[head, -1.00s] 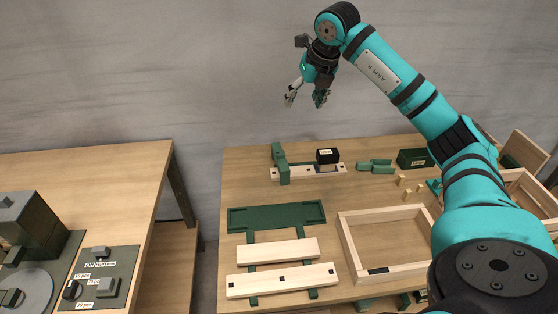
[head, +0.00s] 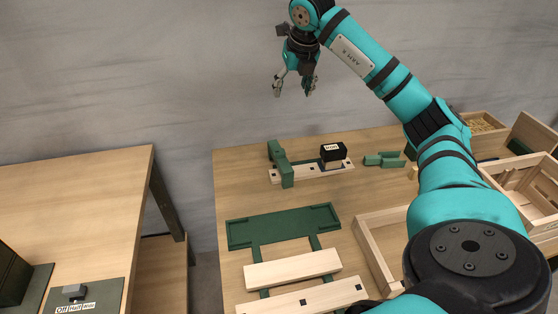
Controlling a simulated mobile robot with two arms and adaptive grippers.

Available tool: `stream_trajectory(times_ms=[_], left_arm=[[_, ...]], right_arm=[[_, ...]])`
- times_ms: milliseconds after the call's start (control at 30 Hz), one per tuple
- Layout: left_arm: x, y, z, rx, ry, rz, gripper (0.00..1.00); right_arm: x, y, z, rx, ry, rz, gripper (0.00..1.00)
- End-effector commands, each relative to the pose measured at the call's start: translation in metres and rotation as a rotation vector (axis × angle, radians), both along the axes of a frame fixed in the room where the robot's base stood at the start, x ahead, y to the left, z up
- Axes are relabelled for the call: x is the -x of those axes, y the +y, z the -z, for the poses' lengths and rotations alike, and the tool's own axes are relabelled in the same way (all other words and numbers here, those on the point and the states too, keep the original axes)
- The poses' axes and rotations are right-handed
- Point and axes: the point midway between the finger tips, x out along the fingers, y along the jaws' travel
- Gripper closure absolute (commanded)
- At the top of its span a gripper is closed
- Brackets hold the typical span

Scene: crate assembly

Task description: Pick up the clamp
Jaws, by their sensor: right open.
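My right gripper (head: 294,91) is open and empty. It hangs in front of the grey wall, above the back of the work table (head: 235,180). A green upright block-like piece (head: 281,164) stands at the left end of a pale wooden strip (head: 312,173) at the table's back; it looks most like the clamp, but I cannot be sure. A black box with a white label (head: 341,153) sits at the strip's right end. A small green piece with two prongs (head: 384,159) lies further right. My left gripper is not in view.
A green jig (head: 284,225) with pale slats (head: 292,269) lies at the front. A wooden frame (head: 372,247) is partly hidden by my right arm. Wooden crates (head: 528,180) stand at the right. Another table (head: 70,200) is at the left, across a gap.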

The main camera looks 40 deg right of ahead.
Motion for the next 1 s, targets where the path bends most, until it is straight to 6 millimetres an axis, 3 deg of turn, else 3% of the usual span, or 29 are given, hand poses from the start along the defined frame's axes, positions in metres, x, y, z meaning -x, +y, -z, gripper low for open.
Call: stream_trajectory(times_ms=[33,167,433,767,1000], left_arm=[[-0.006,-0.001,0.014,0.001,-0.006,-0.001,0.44],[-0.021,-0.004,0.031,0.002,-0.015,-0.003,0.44],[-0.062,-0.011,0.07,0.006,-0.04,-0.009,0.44],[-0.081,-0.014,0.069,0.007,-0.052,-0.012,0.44],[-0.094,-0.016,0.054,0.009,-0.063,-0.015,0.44]], right_arm=[[0.0,0.0,0.018,0.0,0.0,-0.001,0.38],[0.0,0.0,0.045,0.0,0.001,-0.001,0.38],[0.0,0.0,0.122,0.0,0.0,-0.001,0.38],[-0.003,-0.001,0.151,-0.001,0.001,-0.001,0.38],[-0.019,-0.008,0.196,-0.002,0.005,0.0,0.38]])
